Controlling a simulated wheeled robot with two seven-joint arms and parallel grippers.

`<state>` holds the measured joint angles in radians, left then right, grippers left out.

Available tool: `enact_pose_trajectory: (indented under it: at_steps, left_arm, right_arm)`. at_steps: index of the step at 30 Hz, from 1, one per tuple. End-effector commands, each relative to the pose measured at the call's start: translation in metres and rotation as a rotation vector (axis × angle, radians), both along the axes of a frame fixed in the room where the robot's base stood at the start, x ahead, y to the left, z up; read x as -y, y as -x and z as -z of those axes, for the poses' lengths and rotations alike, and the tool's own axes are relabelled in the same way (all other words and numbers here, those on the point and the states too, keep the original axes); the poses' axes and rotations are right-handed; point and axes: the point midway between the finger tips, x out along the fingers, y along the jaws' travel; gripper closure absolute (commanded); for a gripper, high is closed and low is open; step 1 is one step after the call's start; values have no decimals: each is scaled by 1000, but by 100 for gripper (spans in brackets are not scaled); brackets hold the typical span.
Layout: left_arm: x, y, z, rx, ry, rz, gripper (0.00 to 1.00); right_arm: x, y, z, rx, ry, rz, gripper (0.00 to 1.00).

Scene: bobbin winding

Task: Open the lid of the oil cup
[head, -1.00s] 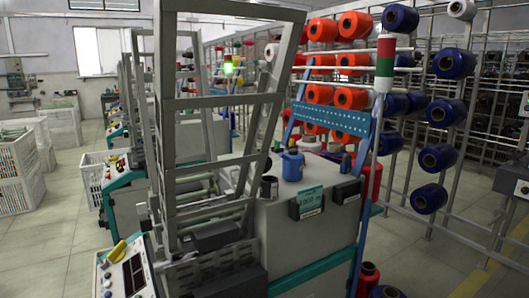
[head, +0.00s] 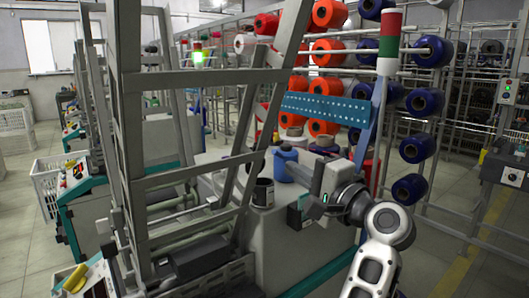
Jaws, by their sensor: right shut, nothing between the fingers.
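A blue cup (head: 285,165) stands on the grey top of the winding machine, and I take it as the oil cup. A dark open-topped cup (head: 263,193) stands in front of it, a little to the left. I cannot make out whether the blue cup's lid is open or shut. My right gripper (head: 306,172) is over the machine top, just right of the blue cup and hiding part of its right side. It is shut and empty. I cannot tell whether it touches the cup. My left gripper is not in view.
The machine's grey slanted frame (head: 128,130) rises left of the cups. A blue perforated plate (head: 325,109) is behind them. A pole with a red and green lamp (head: 390,40) and racks of orange and blue bobbins stand behind, to the right.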

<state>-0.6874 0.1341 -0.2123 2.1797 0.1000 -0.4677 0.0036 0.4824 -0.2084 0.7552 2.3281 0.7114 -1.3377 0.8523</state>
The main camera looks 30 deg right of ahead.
Motion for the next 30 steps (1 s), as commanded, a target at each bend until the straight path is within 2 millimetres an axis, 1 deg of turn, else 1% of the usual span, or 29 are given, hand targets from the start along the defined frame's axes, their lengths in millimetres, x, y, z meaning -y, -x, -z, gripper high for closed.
enact_pose_trajectory:
  at_steps: [1, 6, 9, 12, 15, 18, 28, 30]
  left_arm:
    - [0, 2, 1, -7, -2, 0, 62]
    - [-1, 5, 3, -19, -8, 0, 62]
    - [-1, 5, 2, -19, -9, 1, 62]
    - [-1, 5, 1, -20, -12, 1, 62]
    - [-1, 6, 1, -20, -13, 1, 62]
    - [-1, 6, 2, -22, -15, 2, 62]
    - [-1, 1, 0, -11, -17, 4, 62]
    - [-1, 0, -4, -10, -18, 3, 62]
  right_arm:
    - [-2, -12, -3, 1, -2, -4, 100]
    - [-5, -48, -7, 1, -2, -3, 100]
    - [-6, -66, -9, 0, 0, -3, 100]
    - [-7, -80, -10, 0, 1, -2, 100]
    - [-7, -89, -10, 0, 3, 0, 100]
    - [-8, -94, -10, -2, 3, 1, 100]
    - [-8, -95, -9, -2, 4, 1, 100]
    - [-6, -95, -11, -6, 4, 4, 100]
